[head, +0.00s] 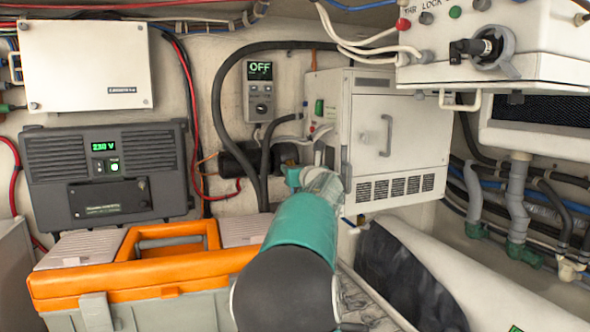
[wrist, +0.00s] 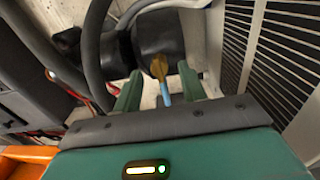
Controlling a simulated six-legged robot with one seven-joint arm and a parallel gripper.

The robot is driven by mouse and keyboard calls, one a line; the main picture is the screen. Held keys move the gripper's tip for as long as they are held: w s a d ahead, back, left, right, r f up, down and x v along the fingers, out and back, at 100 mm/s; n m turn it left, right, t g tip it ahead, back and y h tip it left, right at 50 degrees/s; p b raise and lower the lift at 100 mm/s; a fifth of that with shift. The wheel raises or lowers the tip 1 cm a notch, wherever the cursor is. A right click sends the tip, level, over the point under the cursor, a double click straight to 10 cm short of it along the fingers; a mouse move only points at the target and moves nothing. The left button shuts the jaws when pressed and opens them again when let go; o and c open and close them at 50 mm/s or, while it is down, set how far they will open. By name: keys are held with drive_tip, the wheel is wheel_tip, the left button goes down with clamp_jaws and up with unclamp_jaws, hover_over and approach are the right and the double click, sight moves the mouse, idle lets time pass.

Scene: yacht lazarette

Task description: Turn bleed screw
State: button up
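In the wrist view, a brass-coloured fitting (wrist: 158,68) with a blue lower part (wrist: 166,93) stands out from a dark rounded housing (wrist: 158,40). It looks like the bleed screw. My gripper (wrist: 160,82) has its two green fingers on either side of the fitting, with visible gaps, so it is open. In the head view, my gripper (head: 308,178) is in front of the wall below the grey control unit, near the dark cylindrical housing (head: 250,158). My arm hides the fitting there.
A white cabinet (head: 400,135) with vents stands just right of my gripper. Thick black hoses (head: 222,110) run on the left. An orange-and-grey toolbox (head: 150,275) is below left. A grey control unit (head: 259,90) reading OFF hangs above.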

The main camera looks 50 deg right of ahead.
drive_tip(key=v, duration=1.3)
drive_tip(key=shift+s+a, duration=0.2)
drive_tip(key=shift+s, duration=0.1)
idle(0.4)
